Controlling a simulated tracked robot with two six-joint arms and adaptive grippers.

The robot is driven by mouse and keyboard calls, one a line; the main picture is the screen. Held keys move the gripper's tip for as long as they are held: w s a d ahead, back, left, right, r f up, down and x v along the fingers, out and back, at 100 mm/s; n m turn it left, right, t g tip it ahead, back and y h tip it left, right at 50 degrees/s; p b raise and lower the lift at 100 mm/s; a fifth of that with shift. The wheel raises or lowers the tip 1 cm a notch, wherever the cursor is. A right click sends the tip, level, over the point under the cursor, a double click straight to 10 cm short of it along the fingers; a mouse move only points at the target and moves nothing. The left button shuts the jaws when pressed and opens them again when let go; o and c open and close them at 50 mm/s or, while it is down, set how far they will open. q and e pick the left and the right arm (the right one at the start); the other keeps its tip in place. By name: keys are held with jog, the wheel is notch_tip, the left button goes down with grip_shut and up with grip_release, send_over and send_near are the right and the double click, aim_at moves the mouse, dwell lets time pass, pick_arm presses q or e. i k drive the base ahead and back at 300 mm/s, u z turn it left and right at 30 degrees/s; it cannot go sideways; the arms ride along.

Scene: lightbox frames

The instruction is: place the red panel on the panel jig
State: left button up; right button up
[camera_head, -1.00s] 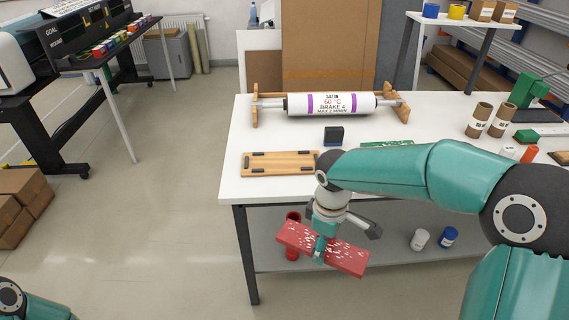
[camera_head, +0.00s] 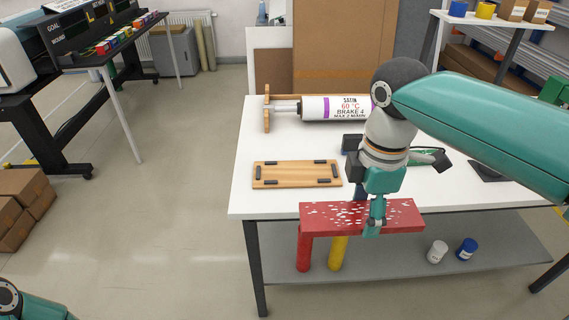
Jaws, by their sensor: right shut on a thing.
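The red panel (camera_head: 340,217), flecked with white, is held in my right gripper (camera_head: 374,222) by its near edge. It is in front of the white table's front edge, roughly level with the tabletop. The panel jig (camera_head: 296,174) is a wooden board with dark strips around its border. It lies on the table near the left front, behind and to the left of the panel, and looks empty. My left arm shows only at the bottom left corner; its gripper is out of view.
A dark block (camera_head: 352,143) stands right of the jig.

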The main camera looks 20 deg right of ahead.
aim_at(296, 172)
jog(key=i, duration=1.2)
jog(key=z, duration=0.05)
